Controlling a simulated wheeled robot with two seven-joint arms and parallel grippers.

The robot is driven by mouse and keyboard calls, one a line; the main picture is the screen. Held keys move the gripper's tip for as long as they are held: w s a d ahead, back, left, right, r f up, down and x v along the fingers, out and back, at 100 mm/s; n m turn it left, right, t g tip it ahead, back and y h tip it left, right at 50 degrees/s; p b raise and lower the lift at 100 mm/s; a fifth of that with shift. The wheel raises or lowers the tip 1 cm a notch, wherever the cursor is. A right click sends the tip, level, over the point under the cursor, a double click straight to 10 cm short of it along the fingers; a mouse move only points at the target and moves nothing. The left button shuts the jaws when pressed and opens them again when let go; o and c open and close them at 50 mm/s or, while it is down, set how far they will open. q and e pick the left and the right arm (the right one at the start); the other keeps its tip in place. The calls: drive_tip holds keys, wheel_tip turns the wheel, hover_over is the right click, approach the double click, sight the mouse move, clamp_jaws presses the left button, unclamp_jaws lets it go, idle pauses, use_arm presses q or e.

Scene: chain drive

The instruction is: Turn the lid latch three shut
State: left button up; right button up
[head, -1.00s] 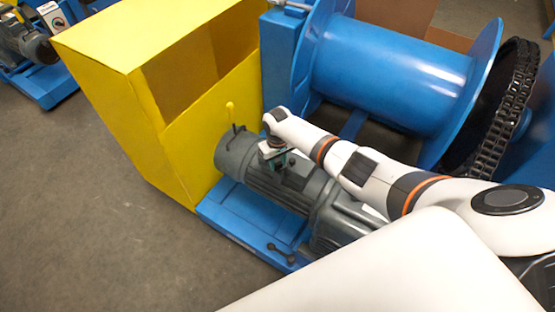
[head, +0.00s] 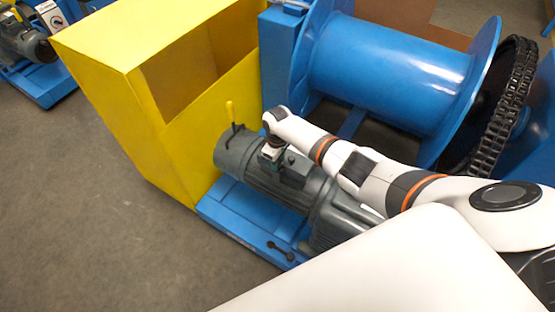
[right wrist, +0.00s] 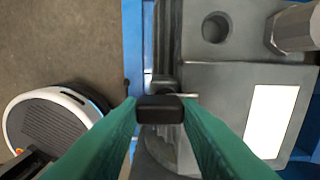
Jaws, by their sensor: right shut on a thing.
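In the right wrist view, my right gripper (right wrist: 159,110) has its two green fingers shut on a small black latch knob (right wrist: 160,102). The knob sits at the edge of a grey box lid (right wrist: 225,85) with a white label; most of its base is hidden. In the head view, my right gripper (head: 270,154) reaches down onto the box on top of the grey motor (head: 255,178). The latch is too small and covered to make out there. My left gripper is not in view.
A yellow guard box (head: 130,105) stands left of the motor, with a yellow-handled lever (head: 230,112) beside it. A blue drum (head: 385,75) and black chain (head: 497,115) are behind my arm. The motor sits on a blue base (head: 240,222).

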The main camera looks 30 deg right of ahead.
drive_tip(key=o, duration=1)
drive_tip(key=shift+r, duration=0.1)
drive_tip(key=shift+r, duration=0.3)
wheel_tip(320, 180, up, 11)
drive_tip(key=shift+r+p, duration=0.15)
drive_tip(key=shift+p, duration=0.8)
